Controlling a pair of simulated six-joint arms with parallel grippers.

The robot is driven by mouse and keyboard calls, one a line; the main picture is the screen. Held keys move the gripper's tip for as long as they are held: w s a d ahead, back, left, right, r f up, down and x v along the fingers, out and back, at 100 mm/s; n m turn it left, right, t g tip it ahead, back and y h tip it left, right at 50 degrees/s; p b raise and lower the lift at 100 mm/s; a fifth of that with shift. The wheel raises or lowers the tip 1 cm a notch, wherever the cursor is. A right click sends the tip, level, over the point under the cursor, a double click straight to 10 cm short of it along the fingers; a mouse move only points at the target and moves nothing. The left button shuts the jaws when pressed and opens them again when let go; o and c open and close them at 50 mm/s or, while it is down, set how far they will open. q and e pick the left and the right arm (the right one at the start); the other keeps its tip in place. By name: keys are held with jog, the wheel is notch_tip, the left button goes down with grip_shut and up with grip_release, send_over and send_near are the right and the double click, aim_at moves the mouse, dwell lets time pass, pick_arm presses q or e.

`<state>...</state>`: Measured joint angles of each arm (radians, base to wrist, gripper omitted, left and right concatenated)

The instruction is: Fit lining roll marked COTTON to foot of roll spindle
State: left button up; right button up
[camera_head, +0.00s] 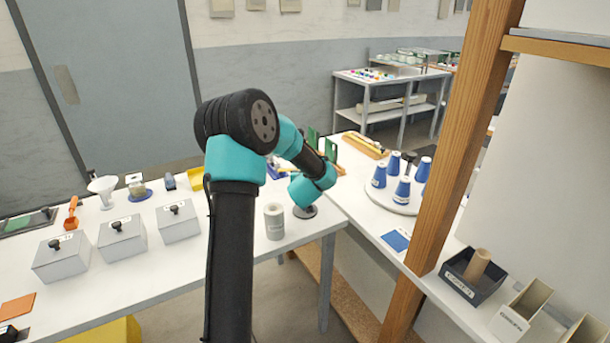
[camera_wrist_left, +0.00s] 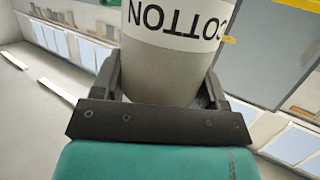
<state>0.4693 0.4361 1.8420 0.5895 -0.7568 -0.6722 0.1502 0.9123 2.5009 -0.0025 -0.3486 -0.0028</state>
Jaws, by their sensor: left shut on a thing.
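The lining roll marked COTTON (camera_wrist_left: 172,68) is a grey cylinder with a white label, its lettering upside down in the left wrist view. My left gripper (camera_wrist_left: 160,92) is shut on it, one dark finger on each side. In the head view my left arm's wrist (camera_head: 308,187) is above the table's right end, but the fingers are not clear there. A grey-white labelled roll (camera_head: 274,222) shows just left of and below that wrist; I cannot tell whether it is the held one. I cannot make out the roll spindle or its foot. My right gripper is not in view.
Several lidded grey boxes (camera_head: 122,238) stand on the left white table (camera_head: 170,268). Blue cones (camera_head: 403,189) stand on a round plate at right. A wooden post (camera_head: 450,150) rises in front of the right bench. A dark tray (camera_head: 462,283) holds a brown tube (camera_head: 478,264).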

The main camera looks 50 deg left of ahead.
pick_arm(q)
jog(key=shift+f, duration=2.25)
dwell(0.8)
jog(key=o, duration=1.3)
jog(key=shift+r, duration=2.5)
jog(key=shift+w+d, duration=0.1)
